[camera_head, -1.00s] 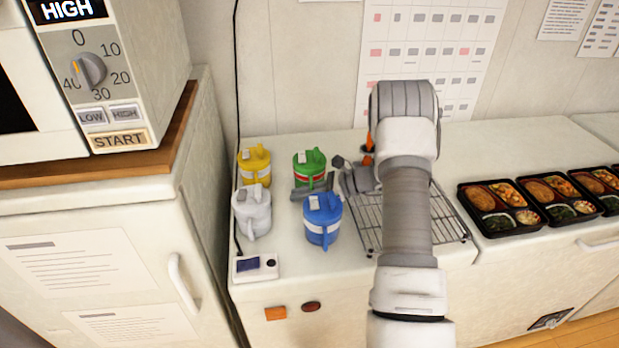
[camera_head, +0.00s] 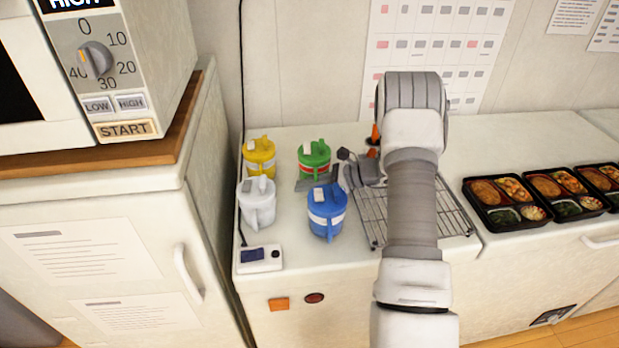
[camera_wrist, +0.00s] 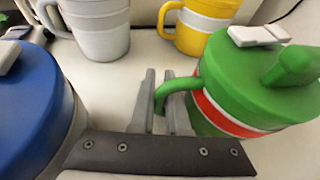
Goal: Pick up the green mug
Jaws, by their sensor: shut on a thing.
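The green mug (camera_head: 314,156) has a green lid and a red and white band. It stands on the white counter, at the back right of a group of mugs. In the wrist view the green mug (camera_wrist: 268,85) is at the right, with its handle pointing left. My gripper (camera_wrist: 162,100) is shut on that handle, one finger on each side of it. In the head view my gripper (camera_head: 322,182) is between the green mug and the blue mug (camera_head: 327,212), partly hidden by the blue mug. I cannot tell if the green mug touches the counter.
The yellow mug (camera_head: 259,156) stands left of the green mug, and the grey-white mug (camera_head: 257,203) stands front left. The blue mug is close in front of my gripper. A wire rack (camera_head: 455,212) and bento trays (camera_head: 484,222) are to the right. A small scale-like device (camera_head: 260,259) is at the front.

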